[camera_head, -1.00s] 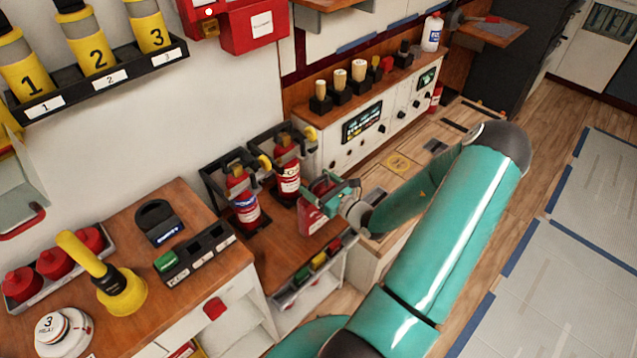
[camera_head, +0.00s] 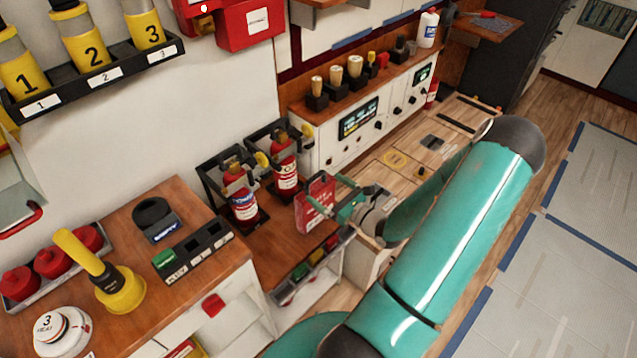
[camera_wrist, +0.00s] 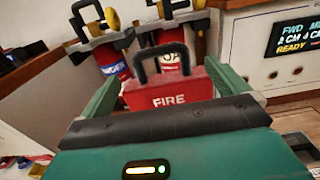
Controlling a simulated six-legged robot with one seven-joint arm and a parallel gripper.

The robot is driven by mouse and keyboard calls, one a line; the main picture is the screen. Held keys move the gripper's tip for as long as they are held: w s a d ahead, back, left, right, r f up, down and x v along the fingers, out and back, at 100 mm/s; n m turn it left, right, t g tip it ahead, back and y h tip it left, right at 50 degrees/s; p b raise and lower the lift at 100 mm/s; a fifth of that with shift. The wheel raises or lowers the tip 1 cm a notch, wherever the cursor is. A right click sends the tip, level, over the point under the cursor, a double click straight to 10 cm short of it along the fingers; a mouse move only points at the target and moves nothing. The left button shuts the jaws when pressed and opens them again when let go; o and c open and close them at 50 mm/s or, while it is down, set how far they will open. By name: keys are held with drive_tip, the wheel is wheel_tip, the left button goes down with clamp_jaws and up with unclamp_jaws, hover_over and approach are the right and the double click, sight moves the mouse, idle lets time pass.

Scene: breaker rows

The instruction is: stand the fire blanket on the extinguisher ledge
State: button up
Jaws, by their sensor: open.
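The fire blanket (camera_head: 316,201) is a red case with a dark carry handle on top. It stands upright on the brown extinguisher ledge (camera_head: 264,250), in front and to the right of two red extinguishers.
The left extinguisher (camera_head: 242,198) and right extinguisher (camera_head: 285,165) stand in black brackets behind the blanket. A white control panel (camera_head: 362,125) stands to the right.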

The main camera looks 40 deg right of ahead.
drive_tip(key=s, duration=0.6)
drive_tip(key=w+a+r+n+g+y, duration=0.2)
drive_tip(key=a+r+n+g+y, duration=0.35)
drive_tip(key=a+n, duration=0.45)
drive_tip(key=w+a+r+n+g+y, duration=0.2)
drive_tip(key=a+r+n+g+y, duration=0.2)
drive_tip(key=a+r+n+g, duration=0.45)
drive_tip(key=s+a+r+n+h, duration=0.4)
drive_tip(key=a+r+n+h, duration=0.1)
drive_tip(key=a+r+n, duration=0.1)
drive_tip(key=s+a+r+n+t+h, duration=0.1)
drive_tip(key=s+a+r+n+h, duration=0.2)
drive_tip(key=a+r+n+h, duration=0.2)
wheel_tip(320, 180, up, 4)
drive_tip(key=a+n, duration=0.2)
drive_tip(key=n, duration=0.4)
drive_tip(key=shift+s+a+t, duration=0.3)
drive_tip(key=shift+s, duration=0.05)
drive_tip(key=shift+a, duration=0.1)
